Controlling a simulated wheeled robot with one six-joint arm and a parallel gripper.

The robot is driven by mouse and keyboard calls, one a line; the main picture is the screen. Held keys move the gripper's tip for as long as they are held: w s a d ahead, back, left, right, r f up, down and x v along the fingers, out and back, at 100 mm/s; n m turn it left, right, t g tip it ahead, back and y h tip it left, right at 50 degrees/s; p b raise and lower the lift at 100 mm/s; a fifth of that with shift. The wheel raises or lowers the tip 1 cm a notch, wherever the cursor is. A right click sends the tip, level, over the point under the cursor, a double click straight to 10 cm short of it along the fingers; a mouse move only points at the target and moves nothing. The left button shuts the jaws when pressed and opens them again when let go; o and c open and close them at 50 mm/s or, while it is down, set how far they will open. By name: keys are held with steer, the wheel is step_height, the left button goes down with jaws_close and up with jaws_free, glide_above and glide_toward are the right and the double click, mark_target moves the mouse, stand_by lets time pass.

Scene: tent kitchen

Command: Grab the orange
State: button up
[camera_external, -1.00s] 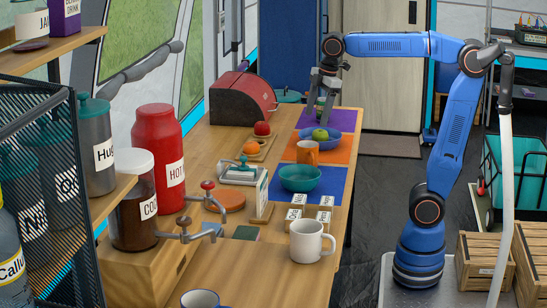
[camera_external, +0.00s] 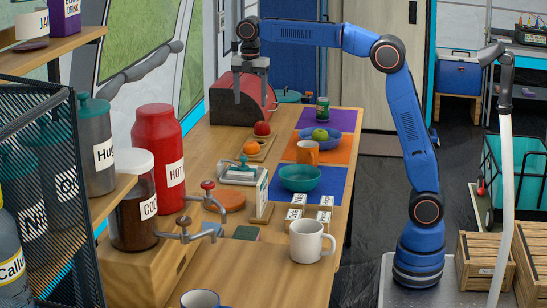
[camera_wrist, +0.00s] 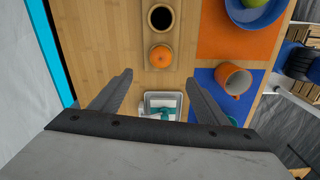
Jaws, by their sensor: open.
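The orange (camera_external: 251,147) sits on a small wooden board (camera_external: 262,155) on the table, in front of a red apple (camera_external: 262,128). In the wrist view the orange (camera_wrist: 160,56) lies on the board just beyond my fingertips, near the middle between them. My gripper (camera_external: 251,101) points down, open and empty, above the table in front of the red bread bin. It is higher than the orange and farther back. Both fingers of my gripper (camera_wrist: 160,73) show spread apart in the wrist view.
The red bread bin (camera_external: 228,104) stands behind the board. To the right are an orange mug (camera_external: 307,152), a blue bowl (camera_external: 331,140) with a green fruit, a teal bowl (camera_external: 299,182) and a green can (camera_external: 322,110).

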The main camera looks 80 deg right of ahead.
glide_above(251, 148)
steer(key=d, duration=0.3)
steer(key=f, duration=0.8)
steer(key=w+f, duration=0.1)
steer(key=f, duration=0.3)
steer(key=shift+s+a+f, duration=0.1)
steer(key=shift+s+f, duration=0.05)
steer(key=shift+f, duration=1.2)
steer(key=shift+s+a+f, duration=0.1)
steer(key=shift+f, duration=1.25)
steer(key=c, duration=1.2)
